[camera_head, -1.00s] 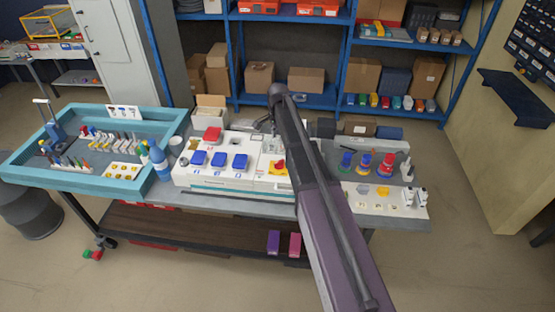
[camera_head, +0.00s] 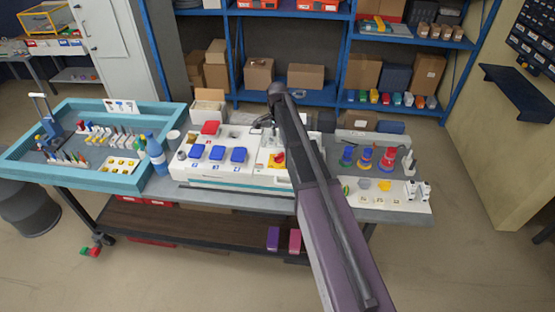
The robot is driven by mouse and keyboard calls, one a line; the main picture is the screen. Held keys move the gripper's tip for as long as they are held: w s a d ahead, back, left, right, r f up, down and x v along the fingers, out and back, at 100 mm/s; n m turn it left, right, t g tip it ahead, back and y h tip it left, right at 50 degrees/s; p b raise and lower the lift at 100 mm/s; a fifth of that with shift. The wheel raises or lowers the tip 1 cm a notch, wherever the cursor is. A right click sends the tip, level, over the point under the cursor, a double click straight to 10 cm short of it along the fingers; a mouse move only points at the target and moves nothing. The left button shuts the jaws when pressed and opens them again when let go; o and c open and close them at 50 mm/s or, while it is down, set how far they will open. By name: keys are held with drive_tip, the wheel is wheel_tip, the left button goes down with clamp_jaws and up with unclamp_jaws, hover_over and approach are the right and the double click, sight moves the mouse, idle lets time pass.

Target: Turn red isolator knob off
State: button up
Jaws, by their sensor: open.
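The red isolator knob (camera_head: 277,159) sits on a yellow plate at the right part of the white socket box panel (camera_head: 215,172). My arm passes close by on its right and partly covers that end of the panel. My gripper (camera_head: 270,124) is behind the knob, above the back of the panel, small and partly hidden by my arm. It is open, apart from the knob, and holds nothing that I can see. The knob's exact angle is too small to read.
Blue socket covers (camera_head: 217,153) and a red cover (camera_head: 210,128) stand on the panel. A blue bottle (camera_head: 155,154) and teal tray (camera_head: 105,182) are on the left. Red and blue spools (camera_head: 365,157) stand right of my arm. An open carton (camera_head: 208,106) is behind.

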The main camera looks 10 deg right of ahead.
sight(278, 155)
drive_tip(key=shift+f+b, duration=4.95)
drive_tip(key=shift+f, duration=0.35)
clamp_jaws()
